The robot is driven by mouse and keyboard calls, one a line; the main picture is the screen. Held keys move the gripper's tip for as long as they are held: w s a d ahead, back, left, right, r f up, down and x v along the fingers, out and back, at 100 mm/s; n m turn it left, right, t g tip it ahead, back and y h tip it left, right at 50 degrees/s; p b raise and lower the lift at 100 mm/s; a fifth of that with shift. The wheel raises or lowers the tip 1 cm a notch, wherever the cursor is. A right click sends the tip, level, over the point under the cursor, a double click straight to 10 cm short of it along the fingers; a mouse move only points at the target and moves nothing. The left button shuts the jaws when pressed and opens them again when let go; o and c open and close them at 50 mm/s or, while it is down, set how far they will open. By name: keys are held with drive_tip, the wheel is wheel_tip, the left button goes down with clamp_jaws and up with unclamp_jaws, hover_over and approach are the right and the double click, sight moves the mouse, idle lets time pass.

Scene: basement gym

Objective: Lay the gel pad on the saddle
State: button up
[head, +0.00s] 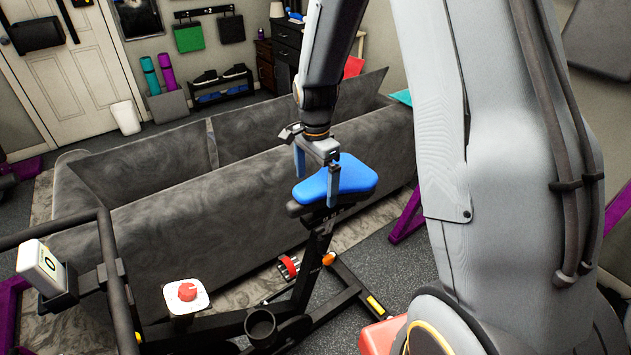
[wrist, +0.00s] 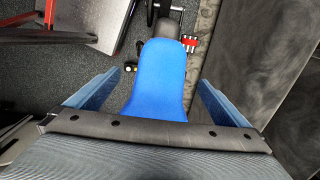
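The blue gel pad (head: 350,177) lies on top of the dark saddle (head: 294,208) of the exercise bike, whose dark edge shows under the pad's left end. In the wrist view the pad (wrist: 160,75) shows its narrow end pointing up, with a dark rounded piece just beyond it. My gripper (head: 317,190) is right over the pad, pointing down. In the wrist view my gripper (wrist: 159,80) is open, with one finger on each side of the pad and a visible gap to both. The far part of the pad's underside is hidden.
A grey sofa (head: 240,215) stands close behind the bike. The bike's handlebar (head: 108,270) is at the left, near a small white tray with a red object (head: 187,292). A red item (head: 380,336) is by my base. Dark floor (head: 400,262) is open at the right.

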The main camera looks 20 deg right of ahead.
wheel_tip(320, 180, up, 8)
drive_tip(key=shift+f+b, duration=0.15)
drive_tip(key=shift+b, duration=0.8)
drive_tip(key=s+n+t, duration=0.1)
drive_tip(key=s+n, duration=1.2)
drive_tip(key=s, duration=0.3)
drive_tip(key=shift+f, duration=0.4)
drive_tip(key=shift+s+f+n, duration=0.1)
drive_tip(key=shift+s+n, duration=0.55)
drive_tip(key=shift+n, duration=0.05)
drive_tip(key=shift+c, duration=0.3)
